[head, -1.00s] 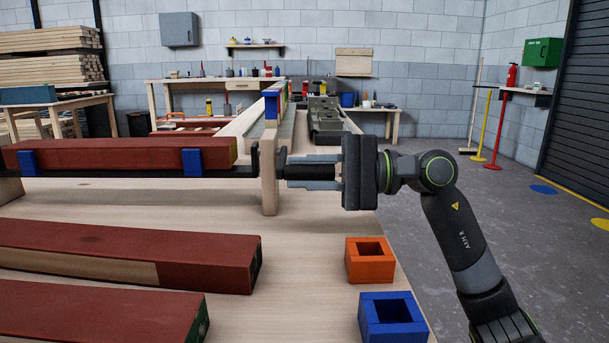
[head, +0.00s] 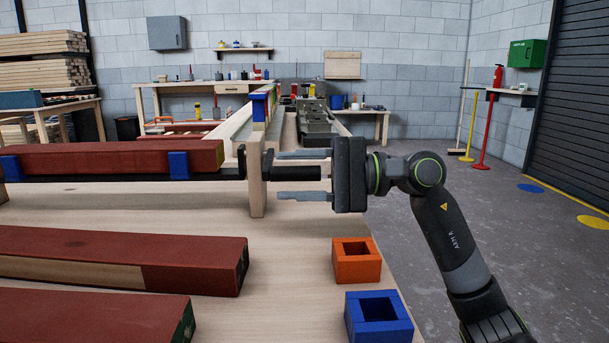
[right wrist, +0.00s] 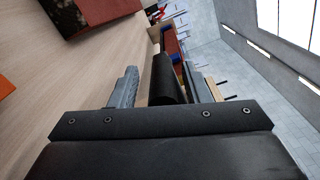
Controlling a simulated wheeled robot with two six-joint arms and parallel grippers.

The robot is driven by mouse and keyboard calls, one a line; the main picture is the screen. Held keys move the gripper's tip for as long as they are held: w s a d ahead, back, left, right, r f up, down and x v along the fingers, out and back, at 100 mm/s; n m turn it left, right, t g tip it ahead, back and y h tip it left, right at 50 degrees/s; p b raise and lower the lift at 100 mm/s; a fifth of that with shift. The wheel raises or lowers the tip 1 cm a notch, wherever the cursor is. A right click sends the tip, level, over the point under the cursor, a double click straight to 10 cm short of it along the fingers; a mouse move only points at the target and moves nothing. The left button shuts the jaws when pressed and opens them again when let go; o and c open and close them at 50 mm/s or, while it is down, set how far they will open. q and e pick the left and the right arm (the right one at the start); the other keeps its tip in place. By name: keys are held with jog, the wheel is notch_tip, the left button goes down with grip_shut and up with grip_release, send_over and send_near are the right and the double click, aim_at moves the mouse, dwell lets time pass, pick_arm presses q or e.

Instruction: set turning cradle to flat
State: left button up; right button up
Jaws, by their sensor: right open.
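The turning cradle is a dark bar (head: 120,178) with blue clips (head: 178,165) that holds a red batten (head: 100,156). The batten lies level with a broad red face toward me. A pale wooden post (head: 257,185) stands at the cradle's right end. A black round handle (head: 296,172) sticks out to the right of the post. My right gripper (head: 304,175) is open, with one finger above the handle and one below, apart from it. In the right wrist view the handle (right wrist: 164,80) lies between the spread fingers. My left gripper is out of view.
Two more red battens (head: 120,258) (head: 90,318) lie on the wooden bench at the front left. An orange square block (head: 356,262) and a blue one (head: 379,318), both with hollows, sit near the right bench edge. Bare bench lies between.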

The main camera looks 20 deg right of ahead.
jog(key=p+v, duration=0.1)
jog(key=v, duration=1.6)
jog(key=shift+d, duration=0.25)
jog(key=shift+s+r, duration=0.1)
